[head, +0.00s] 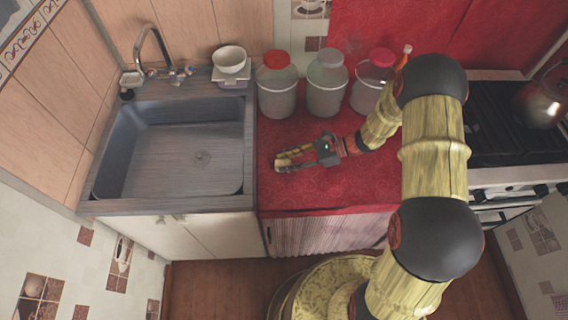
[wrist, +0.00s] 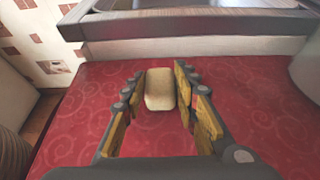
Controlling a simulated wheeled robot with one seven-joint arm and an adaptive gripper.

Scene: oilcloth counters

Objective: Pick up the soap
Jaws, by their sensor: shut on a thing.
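The soap (wrist: 160,90) is a pale cream, rounded block in the middle of the wrist view. It lies between the fingertips of my gripper (wrist: 159,78), which is shut on it with one finger on each side. In the head view my gripper (head: 284,160) is low over the red counter (head: 350,188), pointing left toward the sink. The soap is too small and too covered by the fingers there to make out clearly. I cannot tell whether it still touches the cloth.
The sink (head: 190,150) is left of the counter, its raised rim ahead in the wrist view. Behind my gripper stand a red-lidded jar (head: 277,88), a grey-lidded jar (head: 326,85) and a pink-lidded jar (head: 371,82). A stove (head: 505,130) is at right. The front counter is clear.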

